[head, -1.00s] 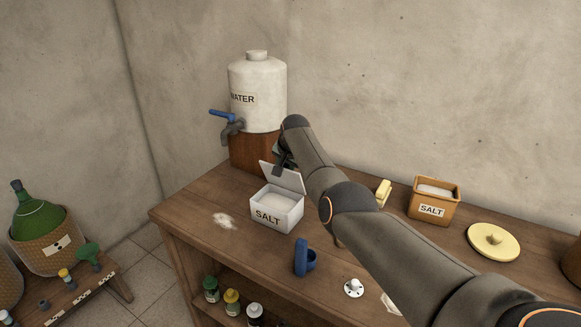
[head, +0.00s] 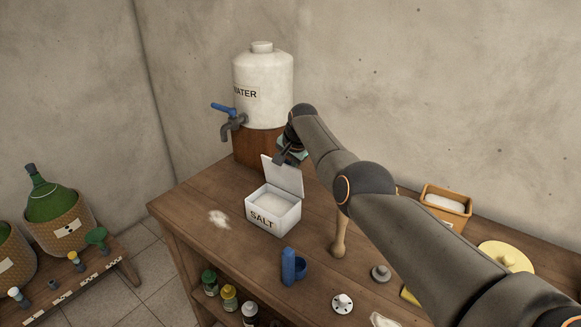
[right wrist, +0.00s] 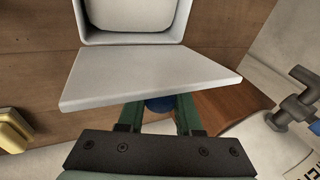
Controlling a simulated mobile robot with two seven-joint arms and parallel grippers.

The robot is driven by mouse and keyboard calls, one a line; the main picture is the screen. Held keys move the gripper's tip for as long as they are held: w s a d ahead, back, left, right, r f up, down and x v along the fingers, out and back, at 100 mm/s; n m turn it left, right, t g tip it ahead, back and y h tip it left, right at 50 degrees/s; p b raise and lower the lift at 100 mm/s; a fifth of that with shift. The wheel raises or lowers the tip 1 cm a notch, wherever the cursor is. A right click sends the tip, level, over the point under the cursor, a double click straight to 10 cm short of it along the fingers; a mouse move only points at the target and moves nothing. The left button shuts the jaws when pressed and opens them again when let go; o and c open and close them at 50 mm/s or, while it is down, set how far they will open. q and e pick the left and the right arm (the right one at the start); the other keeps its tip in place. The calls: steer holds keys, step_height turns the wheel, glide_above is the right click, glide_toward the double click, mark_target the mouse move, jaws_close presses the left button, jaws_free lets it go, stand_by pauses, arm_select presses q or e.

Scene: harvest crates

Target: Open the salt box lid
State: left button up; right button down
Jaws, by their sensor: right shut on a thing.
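The white salt box (head: 285,221), labelled SALT, stands on the wooden table with white salt inside. Its hinged lid (head: 283,177) is raised steeply at the back of the box. My right gripper (head: 287,156) is behind the lid near its top edge and shut on it. In the right wrist view, the lid (right wrist: 150,80) lies across the picture in front of the fingertips (right wrist: 158,108), with a bit of blue between them. The box rim (right wrist: 80,12) shows beyond the lid. The lid hides the exact contact. My left gripper is out of view.
A water tank (head: 262,92) with a tap (head: 232,126) stands close behind. A blue holder (head: 289,266) and a wooden pestle (head: 340,238) stand at the front right. Left of the white box is mostly clear.

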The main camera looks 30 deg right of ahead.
steer(key=shift+d, duration=0.1)
stand_by(0.5)
steer(key=c, duration=0.6)
jaws_free()
steer(key=p+v, duration=0.2)
steer(key=p, duration=0.1)
steer(key=shift+r, duration=0.35)
steer(key=v, duration=0.9)
steer(key=shift+s+r, duration=0.25)
steer(key=shift+r, duration=0.05)
